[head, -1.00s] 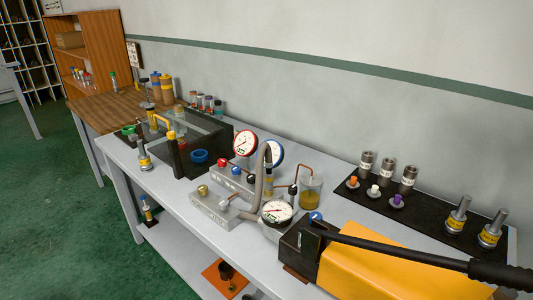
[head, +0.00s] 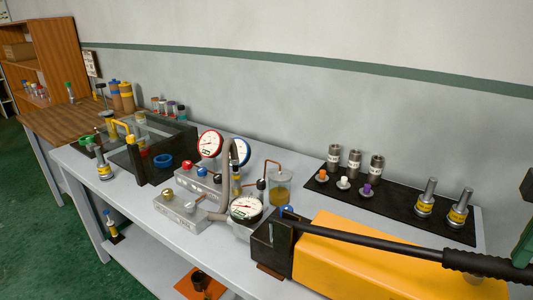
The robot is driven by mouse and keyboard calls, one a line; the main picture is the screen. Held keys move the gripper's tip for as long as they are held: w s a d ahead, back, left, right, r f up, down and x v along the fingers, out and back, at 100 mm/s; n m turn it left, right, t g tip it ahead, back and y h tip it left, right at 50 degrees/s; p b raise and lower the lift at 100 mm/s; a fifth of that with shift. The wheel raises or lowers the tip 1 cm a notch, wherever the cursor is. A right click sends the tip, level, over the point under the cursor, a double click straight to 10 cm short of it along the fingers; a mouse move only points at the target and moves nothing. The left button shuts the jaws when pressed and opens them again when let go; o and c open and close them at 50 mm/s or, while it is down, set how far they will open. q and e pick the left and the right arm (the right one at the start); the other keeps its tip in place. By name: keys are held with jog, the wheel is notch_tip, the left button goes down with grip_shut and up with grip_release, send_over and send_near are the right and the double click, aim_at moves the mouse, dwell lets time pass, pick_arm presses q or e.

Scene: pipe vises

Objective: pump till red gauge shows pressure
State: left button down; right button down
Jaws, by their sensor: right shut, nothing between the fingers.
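The red-rimmed gauge (head: 210,144) stands upright at the middle of the bench, left of a grey hose. Its needle is too small to read surely. The yellow hand pump (head: 360,258) lies at the front right. Its long black lever (head: 400,248) reaches right to a ribbed grip. My right gripper (head: 522,246) shows only partly at the right edge, a green part close to the grip's end, shut and empty. My left gripper is out of view.
A valve block (head: 185,212) with coloured knobs sits left of the pump. A black mat (head: 395,207) with fittings and plugs lies behind it. A clear oil jar (head: 279,188) stands between. A dark open box (head: 160,178) is farther left.

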aim_at(518, 273)
jog(key=shift+f, duration=0.15)
jog(key=shift+s+d+f+b, duration=0.15)
jog(key=shift+d+f+b, duration=0.1)
jog(key=shift+f+b, duration=0.9)
jog(key=shift+s+d+f+b, duration=0.1)
jog(key=shift+d+f+b, duration=0.1)
jog(key=shift+f+b, duration=0.9)
jog(key=f+b, duration=0.4)
jog(key=shift+s+d+f+b, duration=0.15)
jog(key=shift+d+f+b, duration=0.05)
jog(key=shift+f+b, duration=0.2)
jog(key=shift+s, duration=0.1)
